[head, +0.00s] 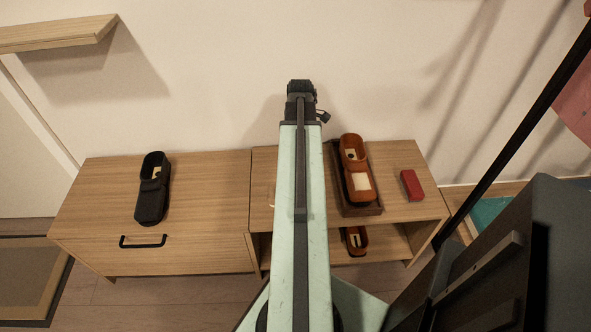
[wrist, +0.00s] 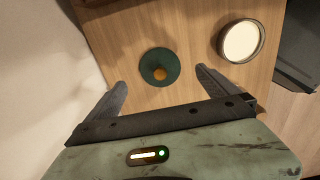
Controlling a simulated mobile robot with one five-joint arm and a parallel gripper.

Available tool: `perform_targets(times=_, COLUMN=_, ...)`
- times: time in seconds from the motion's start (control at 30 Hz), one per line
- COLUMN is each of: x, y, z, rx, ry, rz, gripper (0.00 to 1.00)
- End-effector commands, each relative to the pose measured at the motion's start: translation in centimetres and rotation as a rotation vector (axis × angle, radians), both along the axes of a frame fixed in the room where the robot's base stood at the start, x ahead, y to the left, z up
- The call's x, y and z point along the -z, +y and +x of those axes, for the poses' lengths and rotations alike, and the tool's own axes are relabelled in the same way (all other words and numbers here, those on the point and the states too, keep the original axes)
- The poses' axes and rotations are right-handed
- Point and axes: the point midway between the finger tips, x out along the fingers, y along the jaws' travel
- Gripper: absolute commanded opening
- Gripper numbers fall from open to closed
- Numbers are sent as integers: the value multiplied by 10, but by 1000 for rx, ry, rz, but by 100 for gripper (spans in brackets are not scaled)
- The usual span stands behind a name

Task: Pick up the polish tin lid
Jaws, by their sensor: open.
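My gripper (wrist: 161,78) is open, with a finger on either side of the lid's near edge in the picture. Nothing is held, and I cannot tell the height of the fingertips above the wood. A round tin (wrist: 241,41) with a cream inside and dark rim stands right of the lid. In the head view my arm hides the lid; my gripper (head: 301,88) shows near the wall.
Another brown shoe (head: 357,241) lies on the shelf below. A wall stands behind.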

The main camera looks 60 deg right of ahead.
Motion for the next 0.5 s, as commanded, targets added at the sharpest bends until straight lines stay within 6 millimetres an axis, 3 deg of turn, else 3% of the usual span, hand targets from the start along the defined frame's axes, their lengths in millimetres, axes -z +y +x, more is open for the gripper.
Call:
perform_targets(times=0.03, x=10, y=1, z=1, rx=-2, ry=0, rz=0, gripper=99)
perform_targets(times=0.23, x=16, y=2, z=3, rx=-4, ry=0, rz=0, gripper=99)
perform_targets(times=0.5, x=60, y=3, z=6, rx=-4, ry=0, rz=0, gripper=99)
